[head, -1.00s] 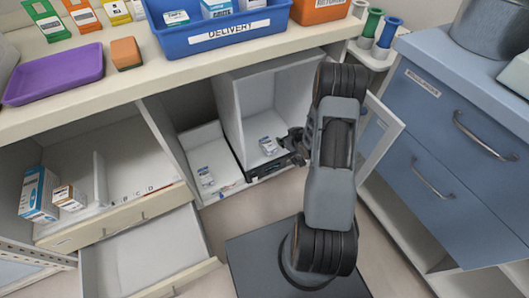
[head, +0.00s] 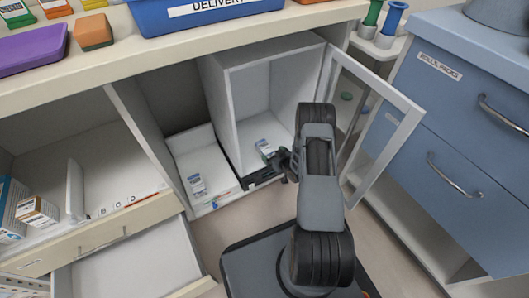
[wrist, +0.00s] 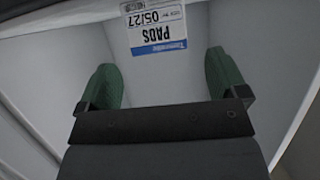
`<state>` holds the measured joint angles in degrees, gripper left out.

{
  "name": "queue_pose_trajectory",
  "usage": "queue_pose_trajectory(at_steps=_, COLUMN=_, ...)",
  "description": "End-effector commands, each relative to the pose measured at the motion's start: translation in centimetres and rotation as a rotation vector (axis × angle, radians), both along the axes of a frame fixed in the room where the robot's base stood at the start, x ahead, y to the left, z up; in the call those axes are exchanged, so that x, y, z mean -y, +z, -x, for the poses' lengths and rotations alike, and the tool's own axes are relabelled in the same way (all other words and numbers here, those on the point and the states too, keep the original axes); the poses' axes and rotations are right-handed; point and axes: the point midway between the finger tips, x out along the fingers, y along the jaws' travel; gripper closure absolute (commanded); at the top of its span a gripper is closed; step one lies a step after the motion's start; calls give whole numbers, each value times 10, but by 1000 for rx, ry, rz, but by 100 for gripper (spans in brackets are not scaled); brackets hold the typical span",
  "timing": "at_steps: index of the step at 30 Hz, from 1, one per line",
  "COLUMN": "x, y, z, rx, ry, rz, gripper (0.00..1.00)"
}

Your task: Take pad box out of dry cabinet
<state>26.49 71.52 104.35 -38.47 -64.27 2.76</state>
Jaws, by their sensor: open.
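The pad box (head: 263,147) stands inside the dry cabinet (head: 228,90), a white compartment under the counter. Its white and blue label reads PADS 05/27, and it shows upside down at the top of the wrist view (wrist: 155,25). The cabinet's framed door (head: 383,150) is swung open to the right. My gripper (head: 270,170) is at the cabinet's front opening, just before the box. In the wrist view its two green fingers (wrist: 162,80) are spread wide with nothing between them. The box lies beyond the fingertips, apart from them.
A similar labelled box (head: 198,184) sits in the white bin left of the cabinet. An open drawer (head: 130,262) juts out at lower left. Boxes (head: 36,212) stand on the left shelf. A blue drawer unit (head: 450,120) is at right. The counter (head: 120,65) overhangs the cabinet.

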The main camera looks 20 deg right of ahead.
Motion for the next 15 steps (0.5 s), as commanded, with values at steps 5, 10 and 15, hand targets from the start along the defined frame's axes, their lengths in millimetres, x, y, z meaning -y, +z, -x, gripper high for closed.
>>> queue_pose_trajectory(at_steps=5, x=-2, y=-6, z=-9, rx=1, ry=1, rz=0, gripper=8)
queue_pose_trajectory(at_steps=10, x=-6, y=-18, z=-30, rx=2, ry=1, rz=1, gripper=8)
queue_pose_trajectory(at_steps=15, x=-9, y=-23, z=-45, rx=0, ry=0, rz=1, gripper=8)
